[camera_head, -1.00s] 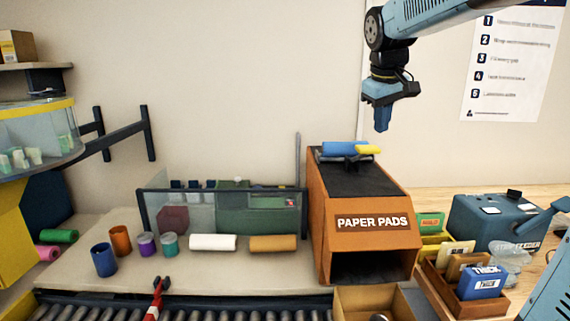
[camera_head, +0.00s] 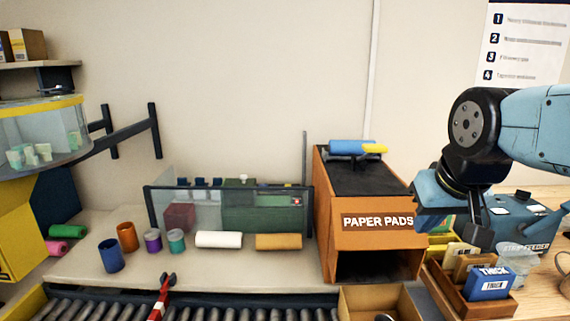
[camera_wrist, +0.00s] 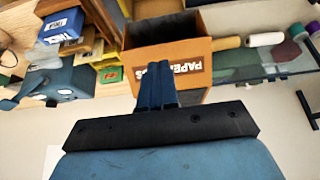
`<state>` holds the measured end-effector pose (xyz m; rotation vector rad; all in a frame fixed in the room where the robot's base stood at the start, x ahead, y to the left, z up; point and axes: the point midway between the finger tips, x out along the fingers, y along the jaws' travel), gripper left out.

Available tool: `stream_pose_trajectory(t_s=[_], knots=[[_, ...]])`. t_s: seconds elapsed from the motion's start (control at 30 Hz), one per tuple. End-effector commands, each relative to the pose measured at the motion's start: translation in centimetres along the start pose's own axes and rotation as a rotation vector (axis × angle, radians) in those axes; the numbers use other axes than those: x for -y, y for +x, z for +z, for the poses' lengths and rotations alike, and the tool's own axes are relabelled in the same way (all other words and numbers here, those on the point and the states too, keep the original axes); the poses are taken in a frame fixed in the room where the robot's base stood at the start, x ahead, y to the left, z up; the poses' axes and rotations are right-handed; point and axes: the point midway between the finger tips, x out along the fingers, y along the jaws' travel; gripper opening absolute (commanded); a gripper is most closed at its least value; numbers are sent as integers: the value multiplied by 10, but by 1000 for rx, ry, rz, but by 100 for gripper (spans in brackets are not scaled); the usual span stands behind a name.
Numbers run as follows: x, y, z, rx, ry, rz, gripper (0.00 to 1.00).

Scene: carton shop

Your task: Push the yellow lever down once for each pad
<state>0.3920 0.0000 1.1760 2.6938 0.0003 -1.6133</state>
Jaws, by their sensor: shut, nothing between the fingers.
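The brown dispenser marked PAPER PADS (camera_head: 376,238) stands right of centre in the head view, its front opening dark. On its black top sits a blue roller piece with the yellow lever (camera_head: 374,148) at its right end. My gripper (camera_head: 480,236) is shut and empty, right of the dispenser and well below the lever's height in the head view. In the wrist view my shut fingers (camera_wrist: 157,85) overlap the dispenser's labelled front (camera_wrist: 185,65); I cannot tell whether they touch it. The lever is not visible there. No loose pad is clearly seen.
An open carton (camera_head: 350,303) stands below the dispenser's opening, beside the roller conveyor (camera_head: 95,307). Right of it are a divided box with a blue THICK pack (camera_head: 489,284) and a blue strip feeder (camera_head: 518,222). A green machine (camera_head: 265,215) stands left.

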Motion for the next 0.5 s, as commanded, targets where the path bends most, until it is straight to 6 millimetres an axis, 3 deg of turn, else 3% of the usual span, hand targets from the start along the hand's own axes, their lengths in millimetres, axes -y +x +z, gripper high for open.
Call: stream_pose_trajectory(t_s=[0.33, 0.5], knots=[[0, 0, 0, 1, -3, 0, 0], [0, -8, -18, 22, -68, 0, 0]])
